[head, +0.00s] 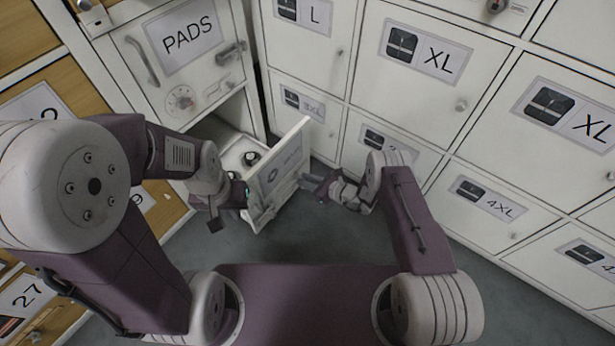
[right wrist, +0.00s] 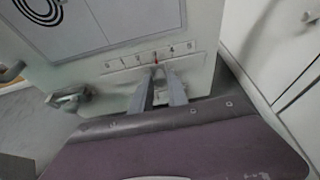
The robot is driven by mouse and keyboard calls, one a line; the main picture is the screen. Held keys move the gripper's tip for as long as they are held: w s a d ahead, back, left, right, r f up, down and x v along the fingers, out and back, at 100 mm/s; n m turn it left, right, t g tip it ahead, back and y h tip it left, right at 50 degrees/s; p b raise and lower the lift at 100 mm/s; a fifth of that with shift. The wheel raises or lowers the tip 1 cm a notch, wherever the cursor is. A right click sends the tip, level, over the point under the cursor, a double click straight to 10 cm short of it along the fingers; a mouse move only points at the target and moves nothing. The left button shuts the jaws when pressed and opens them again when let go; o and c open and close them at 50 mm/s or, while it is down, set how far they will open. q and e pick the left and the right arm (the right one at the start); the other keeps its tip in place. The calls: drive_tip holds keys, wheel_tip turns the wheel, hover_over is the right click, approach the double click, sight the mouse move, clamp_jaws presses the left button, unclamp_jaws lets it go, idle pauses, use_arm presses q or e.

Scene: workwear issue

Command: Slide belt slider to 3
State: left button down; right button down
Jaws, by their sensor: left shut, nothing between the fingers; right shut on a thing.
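The belt slider (right wrist: 155,66) sits on a pale strip on the drawer front (head: 291,160), below a grey label. My left gripper (head: 243,193) is shut and empty, close to the left side of the drawer front.
White lockers (head: 425,60) labelled by size stand at the right. Grey floor (head: 330,235) is clear in front.

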drive_tip(key=c, duration=1.3)
unclamp_jaws()
drive_tip(key=p+v, duration=0.6)
drive_tip(key=v, duration=0.3)
drive_tip(key=shift+f, duration=0.15)
